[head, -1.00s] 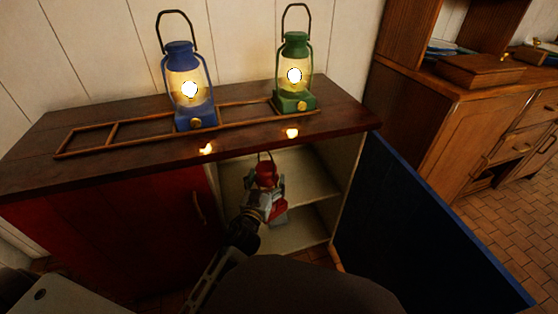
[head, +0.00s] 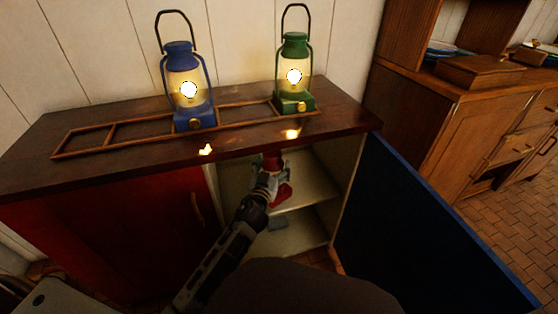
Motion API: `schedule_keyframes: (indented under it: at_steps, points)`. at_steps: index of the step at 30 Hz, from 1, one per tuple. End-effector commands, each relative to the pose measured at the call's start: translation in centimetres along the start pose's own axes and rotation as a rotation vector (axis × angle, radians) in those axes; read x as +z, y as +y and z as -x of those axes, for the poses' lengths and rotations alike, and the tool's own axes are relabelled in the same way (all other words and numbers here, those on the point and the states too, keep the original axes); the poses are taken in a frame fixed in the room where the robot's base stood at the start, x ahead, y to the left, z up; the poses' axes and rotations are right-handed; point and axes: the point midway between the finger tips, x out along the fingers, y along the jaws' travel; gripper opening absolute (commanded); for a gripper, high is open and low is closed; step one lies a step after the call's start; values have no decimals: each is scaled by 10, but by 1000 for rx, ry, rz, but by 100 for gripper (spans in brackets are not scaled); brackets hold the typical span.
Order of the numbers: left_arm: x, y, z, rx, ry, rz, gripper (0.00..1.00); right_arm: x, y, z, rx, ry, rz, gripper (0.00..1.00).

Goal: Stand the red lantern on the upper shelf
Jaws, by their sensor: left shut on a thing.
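The red lantern (head: 283,194) is inside the open cabinet, at the level of the upper shelf (head: 316,188). My left gripper (head: 269,183) is shut on it and, with the forearm, hides much of its body. The lantern's red cap shows just under the counter edge, and its handle is hidden. I cannot tell whether its base touches the shelf. My right gripper is not in view.
A lit blue lantern (head: 186,90) and a lit green lantern (head: 295,82) stand in a wooden rack (head: 90,139) on the countertop (head: 345,112). The blue door (head: 415,220) is open at right; the red door (head: 130,235) is shut.

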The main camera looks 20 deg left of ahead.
Motion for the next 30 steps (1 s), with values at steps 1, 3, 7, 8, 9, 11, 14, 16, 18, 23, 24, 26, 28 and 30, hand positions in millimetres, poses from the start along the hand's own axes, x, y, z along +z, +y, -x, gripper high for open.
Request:
schedule_keyframes:
  at_steps: [1,3,7,8,9,11,14,16,18,23,24,26,28,30]
  points:
    - [-4,0,-5,2,8,-1,11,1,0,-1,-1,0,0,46]
    - [-4,0,-11,2,8,0,11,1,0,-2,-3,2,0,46]
    - [-4,1,-21,2,8,0,11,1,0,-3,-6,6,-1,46]
    - [-4,0,-24,2,8,0,11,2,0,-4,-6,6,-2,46]
    - [-4,0,-27,2,7,0,11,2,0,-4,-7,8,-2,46]
    - [-4,0,-32,2,8,0,11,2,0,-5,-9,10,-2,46]
    - [-4,0,-40,2,7,0,11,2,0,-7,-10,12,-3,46]
    - [-4,0,-45,1,7,0,11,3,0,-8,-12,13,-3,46]
    - [-4,0,-51,1,8,0,11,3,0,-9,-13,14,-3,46]
    - [-4,1,-64,2,8,0,11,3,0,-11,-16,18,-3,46]
    - [-4,1,-67,2,8,-1,11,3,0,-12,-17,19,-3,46]
    - [-4,0,-72,2,8,-1,11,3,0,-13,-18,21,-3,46]
    - [-4,0,-76,2,7,0,11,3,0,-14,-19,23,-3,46]
    - [-4,0,-79,2,7,0,11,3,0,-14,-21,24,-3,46]
